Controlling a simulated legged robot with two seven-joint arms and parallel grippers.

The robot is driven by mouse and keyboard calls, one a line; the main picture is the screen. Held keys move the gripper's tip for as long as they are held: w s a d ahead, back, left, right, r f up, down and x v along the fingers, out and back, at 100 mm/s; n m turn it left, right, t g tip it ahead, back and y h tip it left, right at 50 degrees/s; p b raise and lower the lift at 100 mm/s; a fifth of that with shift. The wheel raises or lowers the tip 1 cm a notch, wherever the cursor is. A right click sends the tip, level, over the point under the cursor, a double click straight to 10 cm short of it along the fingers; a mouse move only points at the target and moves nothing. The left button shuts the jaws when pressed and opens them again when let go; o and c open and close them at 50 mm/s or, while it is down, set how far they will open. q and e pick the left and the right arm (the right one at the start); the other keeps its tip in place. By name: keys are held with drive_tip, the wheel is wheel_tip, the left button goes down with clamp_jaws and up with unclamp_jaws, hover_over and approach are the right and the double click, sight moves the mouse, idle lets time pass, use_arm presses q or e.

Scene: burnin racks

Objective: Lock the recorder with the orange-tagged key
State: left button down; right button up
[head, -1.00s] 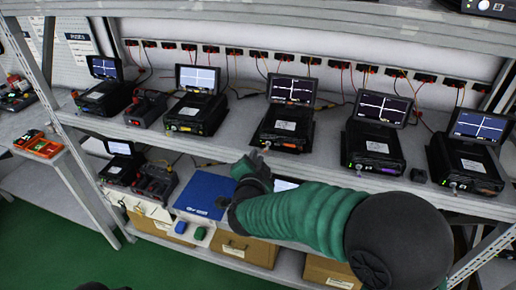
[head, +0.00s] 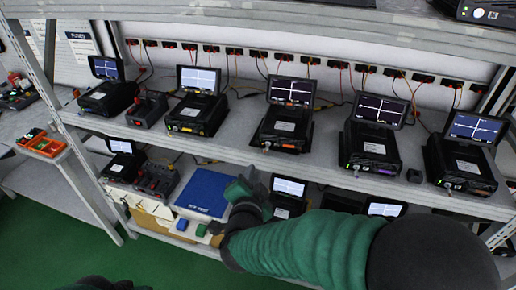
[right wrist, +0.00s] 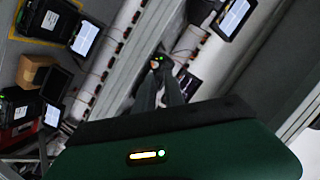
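Several recorders stand on the upper shelf, each with a tilted screen. The middle recorder (head: 280,130) has an orange mark on its front, and a small grey part shows at its left front corner. I cannot make out an orange-tagged key. My right gripper (head: 240,186) is below and left of that recorder, in front of the lower shelf by the blue box, apart from the recorder. In the right wrist view its two fingers (right wrist: 161,88) point at a dark area with a green light; whether they hold anything is unclear. My left gripper is not in view.
The upper shelf's front edge (head: 225,152) lies above my right gripper. An orange tray (head: 46,147) lies on the left bench.

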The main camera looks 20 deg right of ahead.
drive_tip(key=p+v, duration=0.1)
drive_tip(key=v, duration=0.3)
drive_tip(key=shift+s+a, duration=0.1)
drive_tip(key=shift+s, duration=0.2)
drive_tip(key=shift+w+r+p, duration=0.1)
drive_tip(key=shift+p, duration=0.25)
